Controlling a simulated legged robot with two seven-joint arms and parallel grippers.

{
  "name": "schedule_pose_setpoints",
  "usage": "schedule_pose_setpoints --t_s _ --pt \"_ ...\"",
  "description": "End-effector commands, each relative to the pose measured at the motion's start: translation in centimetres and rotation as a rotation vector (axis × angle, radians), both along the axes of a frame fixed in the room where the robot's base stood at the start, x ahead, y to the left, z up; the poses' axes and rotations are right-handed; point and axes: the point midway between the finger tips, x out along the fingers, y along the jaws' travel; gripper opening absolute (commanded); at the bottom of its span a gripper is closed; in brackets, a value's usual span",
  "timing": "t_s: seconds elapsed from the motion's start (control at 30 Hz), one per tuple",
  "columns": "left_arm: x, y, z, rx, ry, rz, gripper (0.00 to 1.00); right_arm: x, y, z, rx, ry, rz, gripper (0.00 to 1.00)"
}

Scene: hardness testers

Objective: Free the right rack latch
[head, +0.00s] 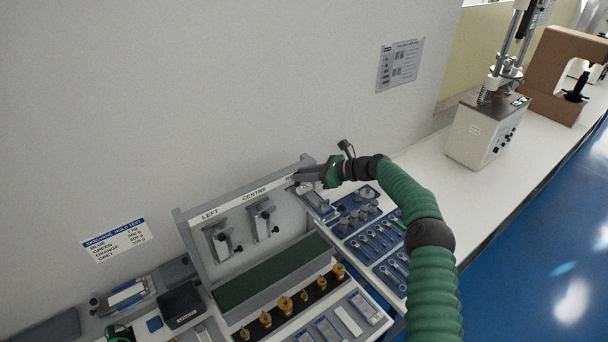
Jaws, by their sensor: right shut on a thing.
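The grey rack (190,240) stands against the wall, with a top rail marked LEFT and CENTRE; the label at its right end is mostly covered. The left latch (221,242) and centre latch (263,218) show as light plates with dark knobs. My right gripper (303,178) is at the rack's right end, shut on the right rack latch, which it largely hides. A small green and dark part at the bottom left edge seems to be my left gripper (119,332); its jaws cannot be made out.
Brass weights (285,305) stand in a row before the green pad (270,270). Blue trays (375,240) of grey parts lie right of the rack, under my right arm. A tester (485,130) stands farther back on the white bench (430,165).

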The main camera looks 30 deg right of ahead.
Motion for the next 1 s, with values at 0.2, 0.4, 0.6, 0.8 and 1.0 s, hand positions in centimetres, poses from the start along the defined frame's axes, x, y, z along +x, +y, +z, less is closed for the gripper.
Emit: schedule_pose_setpoints --t_s 0.2,0.4,0.6,0.8,1.0 --pt "0.0 0.0 0.0 0.000 0.000 0.000 0.36 -0.1 0.0 -0.4 -0.002 0.005 0.000 0.43" --pt "0.0 0.0 0.0 0.000 0.000 0.000 0.36 -0.1 0.0 -0.2 -0.001 0.003 0.000 0.43" --pt "0.0 0.0 0.0 0.000 0.000 0.000 0.36 0.0 0.0 0.0 -0.001 0.000 -0.002 0.43" --pt "0.0 0.0 0.0 0.000 0.000 0.000 0.36 0.0 0.0 0.0 0.000 0.000 -0.001 0.43" --pt "0.0 0.0 -1.1 0.000 0.000 0.000 0.36 -1.4 -1.4 0.5 -0.002 -0.002 -0.003 0.43"
